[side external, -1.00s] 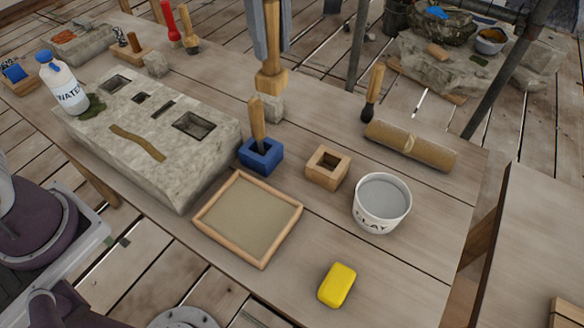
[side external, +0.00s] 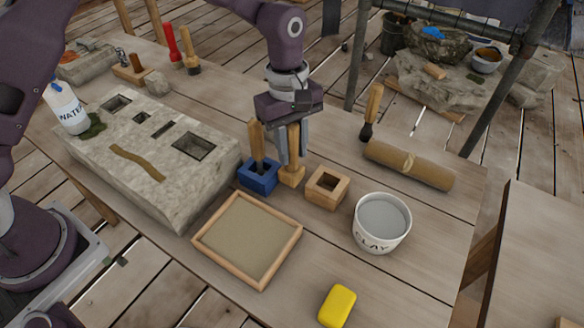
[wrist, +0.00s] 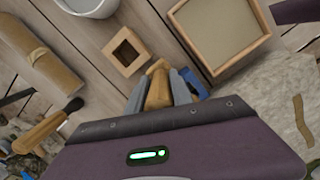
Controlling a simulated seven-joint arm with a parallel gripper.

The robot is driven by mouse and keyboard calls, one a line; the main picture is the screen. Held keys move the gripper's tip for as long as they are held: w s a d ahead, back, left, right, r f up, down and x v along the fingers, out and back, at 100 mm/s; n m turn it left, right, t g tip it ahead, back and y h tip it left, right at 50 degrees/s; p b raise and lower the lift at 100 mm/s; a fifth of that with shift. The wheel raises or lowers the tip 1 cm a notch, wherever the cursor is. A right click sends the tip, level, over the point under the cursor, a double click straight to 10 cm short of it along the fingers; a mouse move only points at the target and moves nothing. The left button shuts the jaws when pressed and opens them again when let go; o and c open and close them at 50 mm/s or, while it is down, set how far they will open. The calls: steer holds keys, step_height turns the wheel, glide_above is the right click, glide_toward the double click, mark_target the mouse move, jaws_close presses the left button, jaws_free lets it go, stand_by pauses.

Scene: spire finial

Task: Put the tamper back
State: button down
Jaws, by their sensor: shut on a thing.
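My gripper (side external: 291,160) is shut on the wooden tamper (side external: 291,177), fingers along its handle. The tamper is close to upright, its pale wooden foot low over the table between two square holders. I cannot tell whether the foot touches the table. The wooden holder (side external: 327,187), just right of the tamper, has an empty square opening. The blue holder (side external: 260,175), just left, has another wooden-handled tool (side external: 256,140) standing in it. In the wrist view the tamper (wrist: 158,88) shows between the fingers, with the wooden holder (wrist: 124,53) beyond it and apart from it.
A sand-filled wooden frame (side external: 281,249) lies in front, beside a carved stone block (side external: 150,185). A clay bucket (side external: 382,222) stands right of the wooden holder. A yellow block (side external: 337,306) lies near the front. A brown roll (side external: 408,165) and brush (side external: 371,115) are behind.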

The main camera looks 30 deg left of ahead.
mark_target(292, 163)
step_height(292, 163, down, 4)
steer(key=shift+f, duration=0.1)
steer(key=shift+f, duration=0.1)
steer(key=c, duration=1.1)
jaws_free()
